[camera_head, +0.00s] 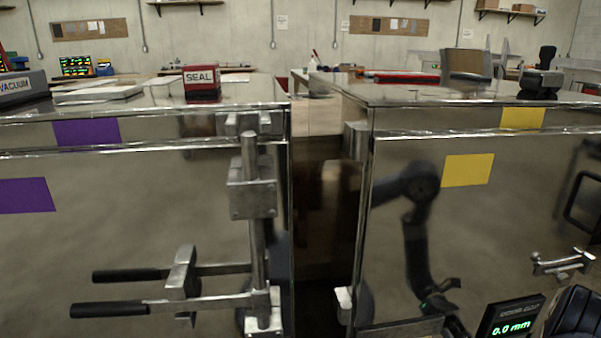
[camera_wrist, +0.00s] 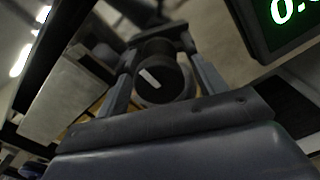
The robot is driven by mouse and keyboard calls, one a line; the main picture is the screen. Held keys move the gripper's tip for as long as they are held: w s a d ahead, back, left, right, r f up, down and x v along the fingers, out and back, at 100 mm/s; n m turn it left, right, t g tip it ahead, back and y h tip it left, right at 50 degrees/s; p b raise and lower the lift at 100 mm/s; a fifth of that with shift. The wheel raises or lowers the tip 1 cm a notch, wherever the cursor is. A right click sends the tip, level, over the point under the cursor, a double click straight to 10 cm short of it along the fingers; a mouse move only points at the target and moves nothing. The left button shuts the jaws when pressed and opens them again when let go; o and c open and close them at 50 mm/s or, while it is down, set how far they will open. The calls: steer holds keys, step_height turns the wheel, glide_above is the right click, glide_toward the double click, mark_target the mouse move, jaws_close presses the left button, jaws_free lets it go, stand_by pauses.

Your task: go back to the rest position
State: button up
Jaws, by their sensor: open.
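My gripper (camera_wrist: 158,50) shows in the wrist view with its two fingers apart. A dark round thing with a small white mark (camera_wrist: 158,82) appears between the fingers; I cannot tell whether it is a separate object, and no grip on it shows. In the head view the gripper itself is not clearly seen. A dark arm shape with a gripper appears as a reflection in the shiny front of the right trailer (camera_head: 480,215).
The left trailer (camera_head: 120,235) has a metal latch (camera_head: 252,199) with black-ended handles jutting out. A dark gap separates the trailers. A gap display (camera_head: 510,318) reading 0.0 mm stands at lower right, near a metal handle (camera_head: 560,264). A red SEAL box (camera_head: 201,80) sits on top.

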steer(key=n+b, duration=0.1)
steer(key=n, duration=0.3)
steer(key=shift+b, duration=0.35)
steer(key=shift+d+n+b, duration=0.1)
steer(key=shift+n+b, duration=0.35)
steer(key=shift+n, duration=1.15)
steer(key=shift+s, duration=0.1)
